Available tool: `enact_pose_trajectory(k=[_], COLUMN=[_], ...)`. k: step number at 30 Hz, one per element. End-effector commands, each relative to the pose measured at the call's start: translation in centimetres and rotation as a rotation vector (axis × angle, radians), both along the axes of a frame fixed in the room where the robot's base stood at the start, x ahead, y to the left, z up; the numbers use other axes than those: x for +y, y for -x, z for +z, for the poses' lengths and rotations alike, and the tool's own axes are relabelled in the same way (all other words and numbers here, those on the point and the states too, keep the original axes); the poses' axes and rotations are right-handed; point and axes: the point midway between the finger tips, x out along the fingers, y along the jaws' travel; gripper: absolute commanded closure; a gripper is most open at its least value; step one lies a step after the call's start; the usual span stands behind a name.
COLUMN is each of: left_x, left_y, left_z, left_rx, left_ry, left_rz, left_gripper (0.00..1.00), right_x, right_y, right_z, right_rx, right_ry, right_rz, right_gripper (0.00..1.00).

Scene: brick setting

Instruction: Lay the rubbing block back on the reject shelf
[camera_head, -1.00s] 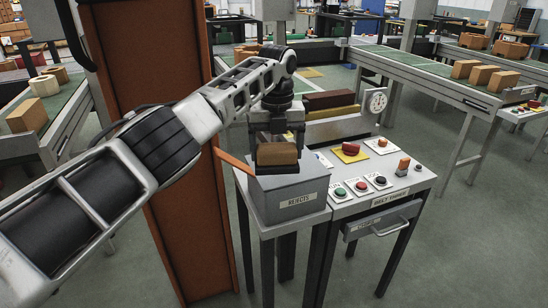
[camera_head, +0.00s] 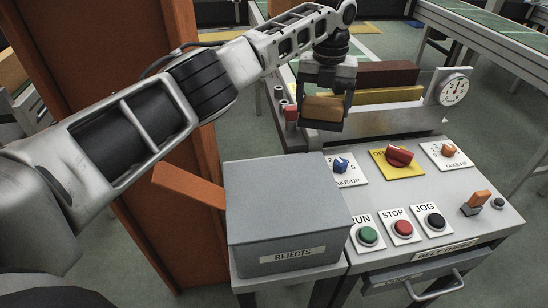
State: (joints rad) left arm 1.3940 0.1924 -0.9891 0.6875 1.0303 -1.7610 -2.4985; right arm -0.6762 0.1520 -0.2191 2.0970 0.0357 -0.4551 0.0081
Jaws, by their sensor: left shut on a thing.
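My left gripper (camera_head: 326,116) is shut on a tan-brown block (camera_head: 323,107), which I take to be the rubbing block. It holds it at the back of the control bench, in front of the long dark red and yellow bars. I cannot tell whether the block touches anything beneath it. A grey box (camera_head: 284,205) labelled REJECTS stands nearer, below and left of the gripper, with a flat, bare grey top. I cannot tell whether this is the reject shelf. My right gripper is not in view.
The bench (camera_head: 430,200) carries knobs, RUN, STOP and JOG buttons and an orange lever (camera_head: 475,202). A round dial (camera_head: 453,90) stands at back right. An orange sloping plank (camera_head: 190,185) meets the box's left side, beside a tall rust-coloured column (camera_head: 110,60).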

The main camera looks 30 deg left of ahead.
Motion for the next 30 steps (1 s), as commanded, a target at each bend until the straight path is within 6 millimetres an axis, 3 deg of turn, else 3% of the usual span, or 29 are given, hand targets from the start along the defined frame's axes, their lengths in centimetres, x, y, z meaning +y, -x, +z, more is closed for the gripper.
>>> enact_pose_trajectory(k=[11, 15, 26, 30], left_x=[5.2, 6.5, 8.3, 8.3], left_y=[5.4, 7.1, 8.9, 9.0], left_z=[-3.1, -5.8, -9.0, -11.1], left_rx=[0.002, 0.004, 0.001, 0.001], left_ry=[-0.005, -0.003, -0.002, -0.002], left_rz=[0.002, 0.002, 0.001, 0.001], left_gripper=[0.40, 0.40, 0.40, 0.40], right_x=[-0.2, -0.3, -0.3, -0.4], right_y=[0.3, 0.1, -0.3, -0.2], right_z=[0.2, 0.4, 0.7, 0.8], right_rx=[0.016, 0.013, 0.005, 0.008], right_ry=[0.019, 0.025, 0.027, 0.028], right_rz=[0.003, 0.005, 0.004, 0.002], right_gripper=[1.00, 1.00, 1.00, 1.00])
